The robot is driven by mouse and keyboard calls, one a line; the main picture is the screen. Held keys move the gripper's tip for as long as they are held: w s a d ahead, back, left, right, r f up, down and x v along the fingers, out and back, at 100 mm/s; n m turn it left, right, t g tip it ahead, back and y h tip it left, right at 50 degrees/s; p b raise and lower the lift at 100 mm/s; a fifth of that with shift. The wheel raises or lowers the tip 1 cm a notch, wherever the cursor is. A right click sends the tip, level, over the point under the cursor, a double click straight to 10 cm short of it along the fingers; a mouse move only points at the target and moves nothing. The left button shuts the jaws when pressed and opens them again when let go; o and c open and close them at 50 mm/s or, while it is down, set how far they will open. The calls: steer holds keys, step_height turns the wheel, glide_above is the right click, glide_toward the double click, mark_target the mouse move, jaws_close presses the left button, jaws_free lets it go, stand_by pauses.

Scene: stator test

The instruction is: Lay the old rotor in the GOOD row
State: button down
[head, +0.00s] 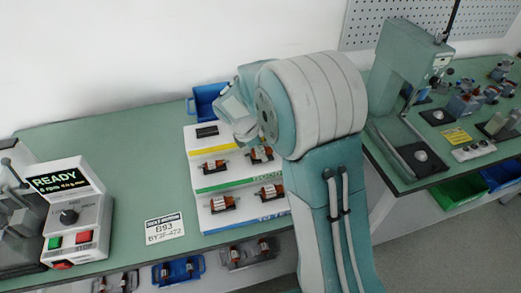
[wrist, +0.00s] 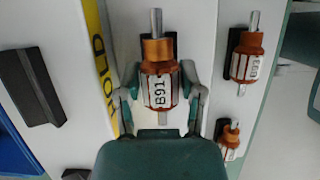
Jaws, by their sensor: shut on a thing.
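My gripper (wrist: 161,82) is shut on a copper-coloured rotor (wrist: 158,52) with a white tag reading B91. One finger is on each side of the tagged body, and the steel shaft runs along the gripper's length. A dark cradle shows behind the rotor; I cannot tell whether the rotor rests in it. In the head view my gripper (head: 240,122) is over the upper right of the stepped rack, partly hidden by my arm. The yellow strip (wrist: 99,52) reads HOLD.
An empty black cradle (wrist: 32,85) lies on the tier beyond the yellow strip. Two other rotors (wrist: 247,55) (wrist: 230,141) sit on the tier at right. A white card (head: 165,229) lies left of the rack. The tester (head: 75,213) displays READY. A blue bin (head: 209,101) stands behind.

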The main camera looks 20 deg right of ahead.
steer(key=shift+f, duration=0.2)
steer(key=shift+c, duration=0.7)
jaws_free()
steer(key=v, duration=1.2)
